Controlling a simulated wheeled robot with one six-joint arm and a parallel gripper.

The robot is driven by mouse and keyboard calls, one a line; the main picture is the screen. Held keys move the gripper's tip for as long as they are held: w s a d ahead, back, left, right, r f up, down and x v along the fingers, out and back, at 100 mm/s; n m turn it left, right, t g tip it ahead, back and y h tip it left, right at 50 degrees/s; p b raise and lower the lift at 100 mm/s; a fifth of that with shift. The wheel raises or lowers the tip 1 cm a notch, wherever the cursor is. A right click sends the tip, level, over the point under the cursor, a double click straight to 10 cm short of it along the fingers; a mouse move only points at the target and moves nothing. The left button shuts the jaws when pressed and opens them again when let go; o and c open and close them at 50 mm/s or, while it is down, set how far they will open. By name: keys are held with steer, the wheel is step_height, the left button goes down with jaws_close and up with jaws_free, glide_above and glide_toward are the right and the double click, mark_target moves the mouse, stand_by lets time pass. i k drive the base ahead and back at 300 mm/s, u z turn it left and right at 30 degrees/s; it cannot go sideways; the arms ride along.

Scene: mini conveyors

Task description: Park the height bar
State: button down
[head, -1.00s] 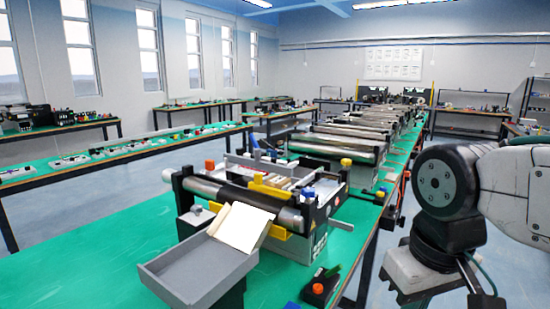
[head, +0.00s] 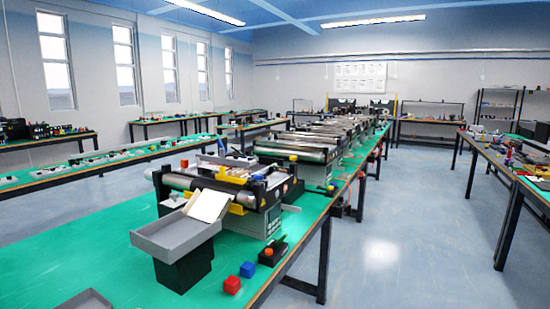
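The nearest mini conveyor (head: 262,190) stands on the long green table, with dark rollers and yellow side brackets. A pale grey crossbar (head: 226,160) spans its top near the far side; it looks like the height bar, but it is too small for me to be sure. My gripper is not in view.
More conveyors (head: 325,138) line up behind. The floor (head: 400,235) to the right is open, up to another cluttered table (head: 508,170).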

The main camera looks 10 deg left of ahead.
mark_target(221, 156)
steer(key=z, duration=0.4)
steer(key=i, duration=1.35)
steer(key=u, duration=0.65)
steer(key=i, duration=1)
steer(key=u, duration=0.85)
steer(key=i, duration=0.25)
steer(key=u, duration=0.2)
